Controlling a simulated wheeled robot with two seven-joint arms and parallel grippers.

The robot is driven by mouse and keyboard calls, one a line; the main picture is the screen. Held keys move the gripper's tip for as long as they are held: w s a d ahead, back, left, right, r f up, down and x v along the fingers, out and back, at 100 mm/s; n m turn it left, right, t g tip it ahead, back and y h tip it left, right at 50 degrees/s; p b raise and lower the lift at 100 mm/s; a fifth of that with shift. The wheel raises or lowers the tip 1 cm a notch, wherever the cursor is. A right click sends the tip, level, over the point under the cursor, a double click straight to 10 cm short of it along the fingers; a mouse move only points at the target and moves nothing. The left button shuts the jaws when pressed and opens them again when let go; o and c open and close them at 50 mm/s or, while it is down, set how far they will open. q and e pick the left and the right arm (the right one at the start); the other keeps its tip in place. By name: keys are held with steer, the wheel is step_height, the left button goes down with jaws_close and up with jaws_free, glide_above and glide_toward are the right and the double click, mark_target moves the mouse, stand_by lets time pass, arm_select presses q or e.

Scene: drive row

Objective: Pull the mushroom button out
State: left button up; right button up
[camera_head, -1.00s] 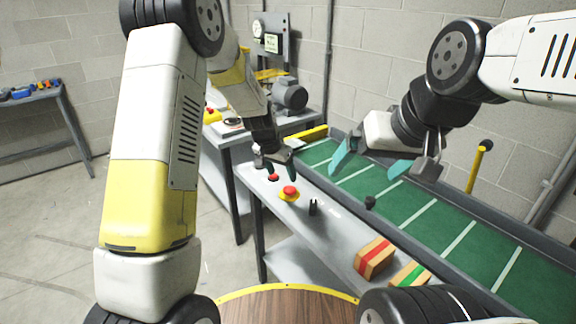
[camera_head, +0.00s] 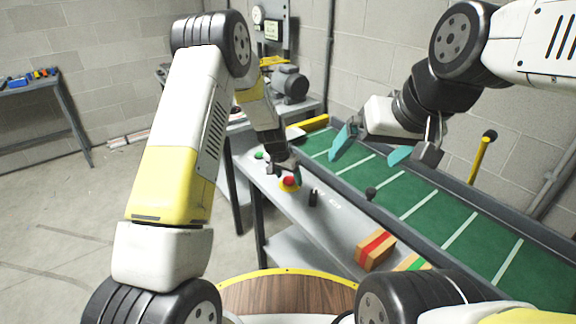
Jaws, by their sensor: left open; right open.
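The mushroom button (camera_head: 290,182) is a red round head on a yellow base, on the narrow grey bench (camera_head: 335,232) beside the green conveyor. My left gripper (camera_head: 284,171) is open, pointing down right at the button, with its fingertips overlapping the button's upper edge in the head view. I cannot tell whether the fingers touch the head or are still apart from it. My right gripper (camera_head: 370,148) is open and empty, with teal fingertips, above the conveyor and away from the button.
A green button (camera_head: 259,155) and a black upright lever (camera_head: 313,198) flank the mushroom button. A red-striped box (camera_head: 375,250) and a green-striped box (camera_head: 412,262) lie nearer. The green conveyor (camera_head: 400,200) runs along the right, with a yellow post (camera_head: 481,163) behind.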

mark_target(284, 191)
arm_select(q)
steer(key=shift+c, duration=0.5)
jaws_close()
steer(key=shift+r, duration=0.8)
steer(key=shift+o, duration=0.5)
jaws_free()
steer(key=v, duration=0.8)
steer(key=shift+f, duration=0.1)
